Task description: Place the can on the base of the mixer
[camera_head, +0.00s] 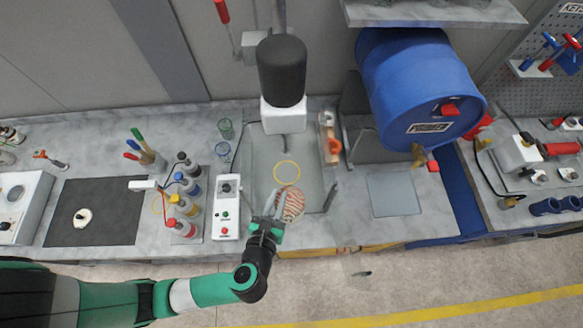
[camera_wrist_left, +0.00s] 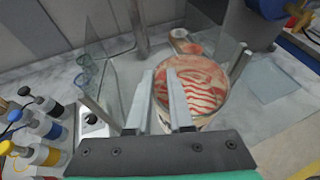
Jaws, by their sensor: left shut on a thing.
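The can (camera_head: 292,206), open-topped with red and white streaked contents, is at the front of the mixer's base. It also shows in the left wrist view (camera_wrist_left: 205,82). My left gripper (camera_head: 270,213) is shut on the can's left side; in the left wrist view one finger lies outside it and the other overlaps its top. The can looks roughly upright; its underside is hidden. The mixer has a black motor (camera_head: 282,72) over a white housing (camera_head: 283,117). Its base (camera_head: 262,160) carries a yellow ring (camera_head: 287,172), which is bare, behind the can. My right gripper is not in view.
Clear panels and metal posts (camera_head: 331,196) flank the base. A white control box (camera_head: 227,206) and several capped bottles (camera_head: 184,207) stand left. A brush-like tool (camera_head: 329,140) is right of the base, and a blue drum (camera_head: 415,85) is farther right.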

